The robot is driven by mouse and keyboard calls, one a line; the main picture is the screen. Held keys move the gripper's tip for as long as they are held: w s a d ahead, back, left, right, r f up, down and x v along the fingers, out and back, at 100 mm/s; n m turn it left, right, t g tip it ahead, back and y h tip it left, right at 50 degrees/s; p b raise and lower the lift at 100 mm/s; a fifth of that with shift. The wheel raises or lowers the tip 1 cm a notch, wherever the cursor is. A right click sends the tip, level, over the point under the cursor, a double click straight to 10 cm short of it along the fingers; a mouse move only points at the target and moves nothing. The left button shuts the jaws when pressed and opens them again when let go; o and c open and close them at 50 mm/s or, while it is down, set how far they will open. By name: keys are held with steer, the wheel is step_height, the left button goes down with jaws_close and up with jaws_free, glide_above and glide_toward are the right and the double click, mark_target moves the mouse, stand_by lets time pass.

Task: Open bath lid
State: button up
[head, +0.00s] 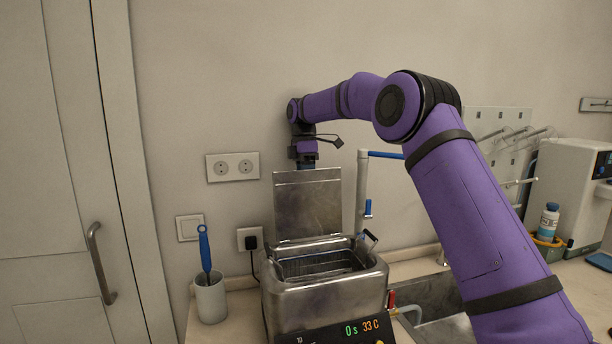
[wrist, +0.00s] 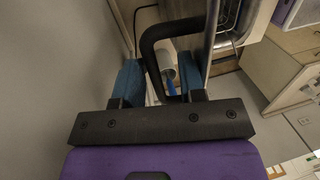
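The metal bath (head: 325,300) stands on the counter, and its basket shows inside. Its lid (head: 307,207) stands upright at the back rim, so the bath is uncovered. My gripper is behind the top of the lid in the head view, with its fingertips hidden there. In the wrist view my gripper (wrist: 162,68) has its two blue fingers wide apart. The black lid handle (wrist: 180,27) loops through the space between and beyond them, and I see no firm grip on it. The bath also shows at the top right of the wrist view (wrist: 245,12).
A white cup (head: 210,298) with a blue brush (head: 205,247) stands left of the bath. A pipe with a blue tap (head: 368,208) rises close to the lid's right. A sink (head: 440,300) lies at the right. The wall with sockets (head: 232,167) is close behind.

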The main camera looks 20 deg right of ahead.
steer(key=shift+s+v, duration=0.2)
steer(key=shift+v, duration=0.7)
steer(key=shift+s+v, duration=0.15)
steer(key=shift+v, duration=0.7)
steer(key=s+r, duration=0.1)
steer(key=s, duration=1.5)
steer(key=shift+r, duration=0.25)
